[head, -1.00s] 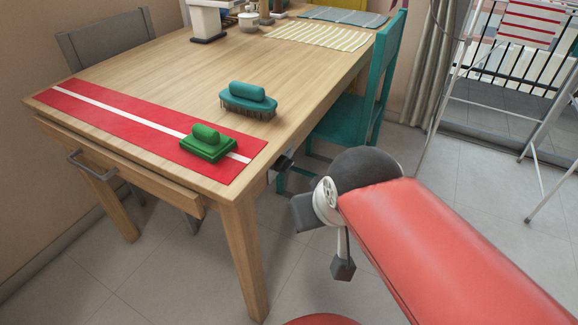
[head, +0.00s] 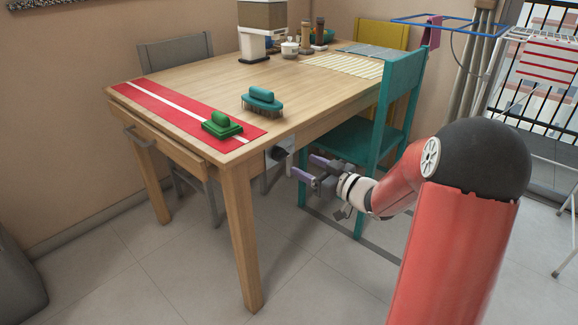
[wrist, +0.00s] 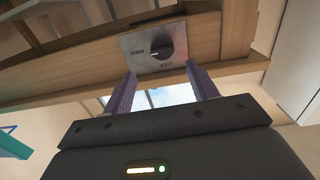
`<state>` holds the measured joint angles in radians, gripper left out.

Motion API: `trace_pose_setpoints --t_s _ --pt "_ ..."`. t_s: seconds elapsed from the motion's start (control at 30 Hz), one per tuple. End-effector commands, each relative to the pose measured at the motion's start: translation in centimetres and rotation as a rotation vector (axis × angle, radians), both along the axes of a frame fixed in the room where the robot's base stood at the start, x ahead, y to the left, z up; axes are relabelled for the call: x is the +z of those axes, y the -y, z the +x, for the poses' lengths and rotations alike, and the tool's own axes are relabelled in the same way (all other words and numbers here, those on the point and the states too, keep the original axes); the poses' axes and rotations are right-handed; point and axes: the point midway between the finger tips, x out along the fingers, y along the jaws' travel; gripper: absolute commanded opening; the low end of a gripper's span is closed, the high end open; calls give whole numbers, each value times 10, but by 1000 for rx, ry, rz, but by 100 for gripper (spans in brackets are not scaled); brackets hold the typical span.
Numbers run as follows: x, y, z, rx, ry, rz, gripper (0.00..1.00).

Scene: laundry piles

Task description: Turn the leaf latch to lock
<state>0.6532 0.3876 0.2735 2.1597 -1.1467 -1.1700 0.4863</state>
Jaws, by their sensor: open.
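The leaf latch is a dark round knob (wrist: 161,46) on a grey metal plate (wrist: 137,42), fixed to the table's wooden side rail. In the head view the latch plate (head: 276,153) sits below the tabletop edge, near the front corner leg. My gripper (head: 306,168) is open and empty, just to the right of the latch and apart from it. In the wrist view, my gripper's two purple fingers (wrist: 162,88) point at the plate, one toward each side below the knob.
The wooden table (head: 205,88) holds a red runner (head: 155,101), a green brush (head: 221,125) and a teal brush (head: 262,100). A teal chair (head: 385,130) stands close behind my gripper. A drying rack (head: 545,75) is at the right. The floor in front is clear.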

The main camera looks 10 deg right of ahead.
Motion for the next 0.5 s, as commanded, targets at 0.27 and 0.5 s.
trace_pose_setpoints --t_s 0.27,0.5 --pt "0 -18 21 25 10 21 58" --pt "0 -39 51 22 10 18 58"
